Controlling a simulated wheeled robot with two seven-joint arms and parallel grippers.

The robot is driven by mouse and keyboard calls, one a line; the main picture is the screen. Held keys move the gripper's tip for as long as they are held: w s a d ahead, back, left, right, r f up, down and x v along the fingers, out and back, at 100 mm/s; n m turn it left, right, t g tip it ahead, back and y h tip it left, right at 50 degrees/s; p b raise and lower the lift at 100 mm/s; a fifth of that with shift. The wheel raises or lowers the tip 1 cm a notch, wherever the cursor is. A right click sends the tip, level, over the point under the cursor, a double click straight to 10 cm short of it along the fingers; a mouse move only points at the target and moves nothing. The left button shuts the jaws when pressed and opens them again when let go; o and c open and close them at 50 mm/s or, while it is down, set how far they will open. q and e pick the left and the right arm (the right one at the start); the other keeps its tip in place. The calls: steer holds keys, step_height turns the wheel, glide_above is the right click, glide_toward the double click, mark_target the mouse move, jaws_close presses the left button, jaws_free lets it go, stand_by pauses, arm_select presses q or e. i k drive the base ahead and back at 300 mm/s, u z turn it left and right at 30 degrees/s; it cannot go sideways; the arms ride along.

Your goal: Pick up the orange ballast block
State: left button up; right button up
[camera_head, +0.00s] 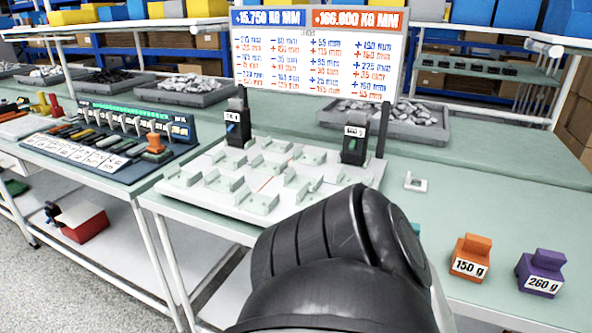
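The orange ballast block (471,257) stands upright on the green table at the lower right, labelled "150 g". It has a wide base and a narrower knob on top. A purple block (540,272) labelled "260 g" stands just to its right, a small gap apart. A large black rounded part of my own arm fills the bottom centre, left of the orange block, and hides part of the table edge. Neither of my grippers shows. Nothing touches the orange block.
A white fixture board (270,180) with several small brackets carries two dark blocks (238,125) (355,140). A sign (318,55) stands behind it. A small white bracket (416,182) lies on the table. A breaker rack (110,140) is at left. Clear table surrounds the orange block's far side.

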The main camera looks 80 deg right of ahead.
mark_target(471, 260)
steer(key=k, duration=1.15)
steer(key=z, duration=0.35)
